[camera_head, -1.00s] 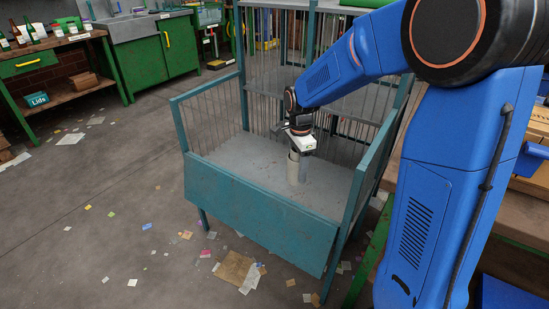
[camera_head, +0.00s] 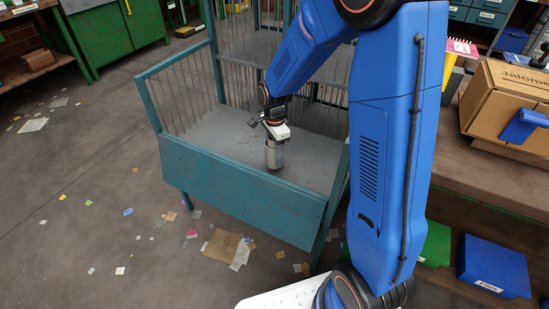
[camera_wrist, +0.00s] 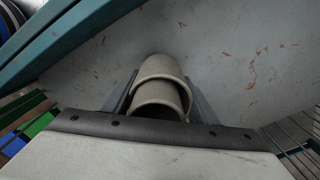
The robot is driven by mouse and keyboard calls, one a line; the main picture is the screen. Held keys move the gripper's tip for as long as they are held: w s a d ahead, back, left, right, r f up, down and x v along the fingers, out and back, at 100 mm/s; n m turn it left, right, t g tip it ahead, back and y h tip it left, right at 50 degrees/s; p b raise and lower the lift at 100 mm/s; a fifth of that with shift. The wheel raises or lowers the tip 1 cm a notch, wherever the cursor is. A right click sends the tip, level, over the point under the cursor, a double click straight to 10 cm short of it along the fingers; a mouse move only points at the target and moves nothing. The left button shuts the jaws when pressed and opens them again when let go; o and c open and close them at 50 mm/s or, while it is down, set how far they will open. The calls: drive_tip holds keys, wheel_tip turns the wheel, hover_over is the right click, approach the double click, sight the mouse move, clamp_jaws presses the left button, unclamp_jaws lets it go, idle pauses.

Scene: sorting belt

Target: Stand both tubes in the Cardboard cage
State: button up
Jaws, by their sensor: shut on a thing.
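The Cardboard cage (camera_head: 240,193) is a teal metal frame with wire-bar sides, a solid front panel and a grey floor. My gripper (camera_head: 275,143) is inside it, pointing down, shut on a tube. A grey cardboard tube (camera_head: 275,157) stands upright under the gripper, low over the cage floor. In the wrist view two pale, open tube ends show close together between the fingers: a farther tube (camera_wrist: 160,66) and a nearer tube (camera_wrist: 158,92). They overlap there, and I cannot tell whether both are gripped. The tubes' lower ends are hidden in the wrist view.
The cage's front panel and side rails stand around my gripper. A workbench (camera_head: 490,185) with a cardboard box (camera_head: 505,100) is at the right, with blue and green bins below. Paper scraps, including a brown sheet (camera_head: 222,245), litter the floor. Open floor lies at the left.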

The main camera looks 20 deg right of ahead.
drive_tip(key=shift+f, duration=1.35)
drive_tip(key=shift+f, duration=0.15)
drive_tip(key=o, duration=1)
drive_tip(key=shift+r, duration=6.15)
drive_tip(key=shift+s, duration=0.1)
